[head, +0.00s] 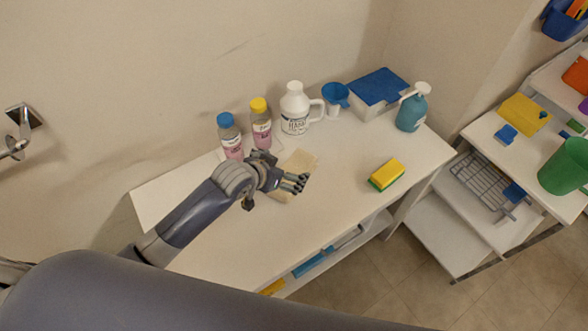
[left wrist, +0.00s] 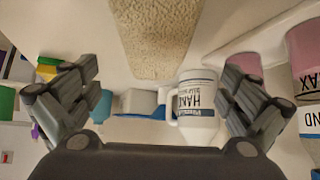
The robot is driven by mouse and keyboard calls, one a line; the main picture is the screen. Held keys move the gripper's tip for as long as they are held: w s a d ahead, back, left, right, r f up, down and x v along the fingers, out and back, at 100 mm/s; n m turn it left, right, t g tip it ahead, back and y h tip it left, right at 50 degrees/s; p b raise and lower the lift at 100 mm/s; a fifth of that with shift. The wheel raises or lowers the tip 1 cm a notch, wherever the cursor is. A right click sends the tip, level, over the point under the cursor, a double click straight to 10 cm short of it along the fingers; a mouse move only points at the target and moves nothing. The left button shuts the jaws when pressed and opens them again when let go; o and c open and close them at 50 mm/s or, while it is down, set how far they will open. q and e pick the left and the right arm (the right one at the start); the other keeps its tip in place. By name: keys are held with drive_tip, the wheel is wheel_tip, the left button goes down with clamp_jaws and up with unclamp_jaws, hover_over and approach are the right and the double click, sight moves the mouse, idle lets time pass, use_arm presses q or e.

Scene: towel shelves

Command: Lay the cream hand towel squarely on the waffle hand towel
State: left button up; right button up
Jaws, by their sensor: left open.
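A beige, textured towel (head: 302,160) lies on the white shelf top, partly hidden under my left gripper (head: 297,183) in the head view. It also shows at the top of the left wrist view (left wrist: 155,38), with a nubby surface. I cannot tell whether it is the cream or the waffle hand towel, or whether a second towel lies under it. My left gripper is open and empty over the towel, its two fingers spread wide in the left wrist view (left wrist: 160,72). My right gripper is not in view.
Behind the towel stand a blue-capped bottle (head: 230,136), a yellow-capped bottle (head: 261,124), a white jug (head: 295,108) and a blue funnel (head: 335,95). A teal pump bottle (head: 411,110) and a yellow-green sponge (head: 386,174) are to the right. The shelf top's front is clear.

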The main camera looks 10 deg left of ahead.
sight(291, 170)
use_arm(q)
drive_tip(key=shift+w+d+f, duration=0.1)
drive_tip(key=shift+w+f, duration=0.15)
drive_tip(key=shift+w, duration=0.05)
drive_tip(key=shift+w+d+f, duration=0.2)
drive_tip(key=shift+w+f, duration=0.05)
drive_tip(key=shift+f, duration=0.1)
drive_tip(key=shift+w+d+f+p, duration=0.15)
drive_tip(key=shift+f+p, duration=0.15)
drive_tip(key=x, duration=0.3)
drive_tip(key=shift+f, duration=0.15)
drive_tip(key=shift+w+d+f, duration=0.1)
drive_tip(key=shift+d+f, duration=0.05)
drive_tip(key=shift+f, duration=0.2)
drive_tip(key=c, duration=1)
drive_tip(key=shift+c, duration=0.9)
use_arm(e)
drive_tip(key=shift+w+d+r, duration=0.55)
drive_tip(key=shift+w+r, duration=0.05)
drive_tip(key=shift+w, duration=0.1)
use_arm(q)
drive_tip(key=shift+r, duration=0.15)
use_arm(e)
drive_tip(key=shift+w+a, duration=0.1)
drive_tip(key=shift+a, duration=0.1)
